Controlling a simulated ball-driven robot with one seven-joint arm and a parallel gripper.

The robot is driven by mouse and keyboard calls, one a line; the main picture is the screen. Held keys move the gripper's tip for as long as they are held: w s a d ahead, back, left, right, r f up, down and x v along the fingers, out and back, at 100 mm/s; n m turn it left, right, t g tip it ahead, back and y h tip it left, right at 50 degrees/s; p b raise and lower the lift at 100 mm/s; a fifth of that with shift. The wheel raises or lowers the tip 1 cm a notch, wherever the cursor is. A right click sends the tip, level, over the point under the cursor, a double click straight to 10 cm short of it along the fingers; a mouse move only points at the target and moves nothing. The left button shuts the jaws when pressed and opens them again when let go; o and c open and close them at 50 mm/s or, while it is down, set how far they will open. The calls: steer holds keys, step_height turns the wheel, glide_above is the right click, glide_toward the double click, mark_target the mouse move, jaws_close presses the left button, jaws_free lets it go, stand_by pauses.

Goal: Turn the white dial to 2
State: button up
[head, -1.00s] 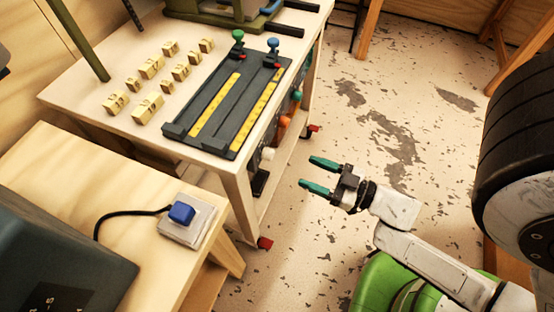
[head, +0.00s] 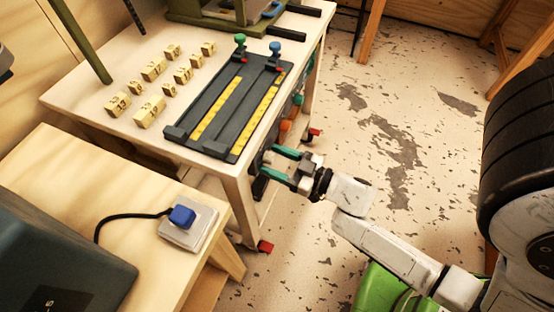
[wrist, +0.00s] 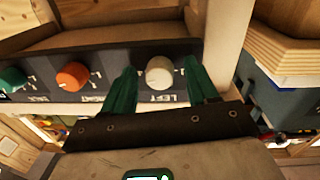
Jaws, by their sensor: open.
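The white dial (wrist: 159,72) is on a dark panel in the wrist view, above a label that seems to read LEFT. Its setting is too small to read. My gripper (wrist: 161,75) is open, with one green finger on either side of the dial and visible gaps between. Whether the fingers reach around it or stop short of it, I cannot tell. In the head view my gripper (head: 268,160) is at the side of the pale table, and its fingers largely hide the white dial.
An orange dial (wrist: 72,76) and a green dial (wrist: 12,79) are on the same panel, to the left. The pale table's leg (wrist: 229,45) is close right of my fingers. A wooden bench with a blue button (head: 181,215) stands at the left.

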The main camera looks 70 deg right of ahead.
steer(key=c, duration=1)
steer(key=shift+c, duration=0.2)
steer(key=shift+n, duration=0.4)
steer(key=n+b, duration=0.3)
steer(key=n, duration=0.6)
steer(key=n+y+b, duration=0.1)
steer(key=n+b, duration=0.3)
steer(key=n, duration=0.6)
steer(key=shift+d+n+t+y, duration=0.15)
steer(key=shift+n+t+y, duration=0.15)
steer(key=shift+t, duration=0.1)
steer(key=shift+n, duration=0.3)
